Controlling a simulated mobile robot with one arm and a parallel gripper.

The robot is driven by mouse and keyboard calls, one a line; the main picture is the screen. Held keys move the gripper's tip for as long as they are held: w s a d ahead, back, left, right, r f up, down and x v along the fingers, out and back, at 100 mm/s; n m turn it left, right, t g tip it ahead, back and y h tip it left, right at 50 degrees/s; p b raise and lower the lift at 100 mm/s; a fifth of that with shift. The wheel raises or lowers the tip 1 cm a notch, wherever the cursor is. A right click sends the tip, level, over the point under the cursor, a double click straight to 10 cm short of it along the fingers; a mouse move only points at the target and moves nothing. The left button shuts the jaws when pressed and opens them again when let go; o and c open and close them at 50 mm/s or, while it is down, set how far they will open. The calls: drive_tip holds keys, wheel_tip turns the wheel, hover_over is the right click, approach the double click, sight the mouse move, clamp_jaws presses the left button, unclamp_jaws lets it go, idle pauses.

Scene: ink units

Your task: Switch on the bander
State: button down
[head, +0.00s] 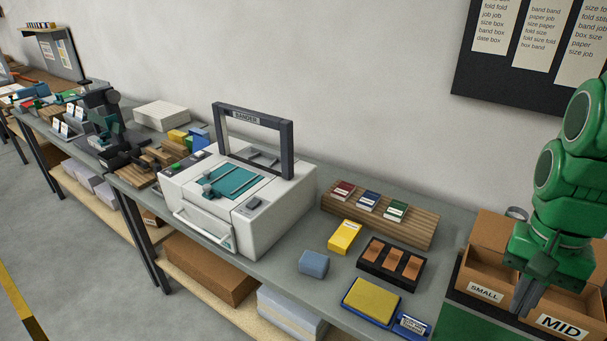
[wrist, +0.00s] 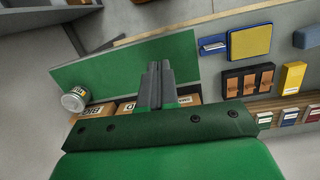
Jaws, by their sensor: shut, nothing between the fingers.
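The bander (head: 262,222) is a white machine on the bench in the middle of the head view, with a dark arch (head: 288,150) marked as the bander and a teal top plate. A small dark switch (head: 254,204) sits on its top at the front right. A dark panel with green and red buttons (head: 180,165) lies at its left end. The switch's setting is too small to tell. My gripper (head: 524,300) is shut and empty, far to the right of the bander, above the box labelled SMALL and MID. Its closed fingers (wrist: 158,68) also show in the wrist view.
Between bander and gripper lie a wooden rack (head: 425,232) of small packs, a yellow box (head: 344,237), a blue block (head: 314,263), a black tray (head: 372,270) and a yellow pad (head: 371,302). A green mat (wrist: 120,68) and a can (wrist: 76,98) show in the wrist view.

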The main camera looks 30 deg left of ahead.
drive_tip(key=w+a+r+t+h, duration=0.1)
drive_tip(key=w+a+r, duration=0.2)
drive_tip(key=w+a, duration=0.55)
drive_tip(key=w+a+r+t+h, duration=0.1)
drive_tip(key=w+a+r, duration=0.1)
drive_tip(key=w+a, duration=0.6)
drive_tip(key=n+t+y, duration=0.1)
drive_tip(key=t+y, duration=0.1)
drive_tip(key=t, duration=0.1)
hover_over(257, 199)
drive_tip(key=s, duration=0.4)
drive_tip(key=shift+f, duration=2.55)
drive_tip(key=shift+x, duration=5.8)
drive_tip(key=shift+s+a+f, duration=0.1)
drive_tip(key=shift+s+a, duration=0.1)
